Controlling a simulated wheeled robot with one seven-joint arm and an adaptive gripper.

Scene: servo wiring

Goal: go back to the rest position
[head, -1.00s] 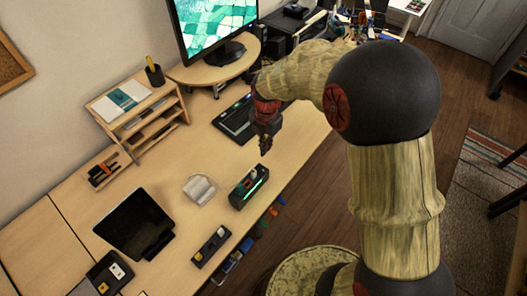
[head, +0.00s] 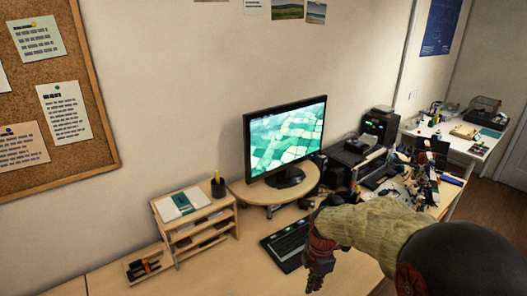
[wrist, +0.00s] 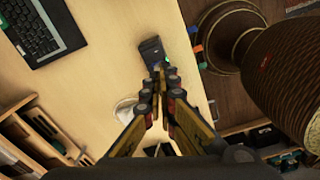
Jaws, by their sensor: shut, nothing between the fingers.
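My gripper (head: 317,283) is low in the head view, in front of the desk keyboard, and its lowest part is near the bottom edge. In the wrist view its two yellow and dark fingers (wrist: 160,78) come together in a narrow V. They are shut and hold nothing. Beyond the fingertips a dark box-like device (wrist: 152,50) with a small green light lies on the desk. The fingers hide part of it. My gripper appears above the desk, apart from the things on it.
The keyboard (head: 286,243) lies before the monitor (head: 286,138). A wooden organizer (head: 196,222) stands to the left. In the wrist view a whitish holder (wrist: 124,109) is left of the fingers. Bare desk lies between keyboard and device.

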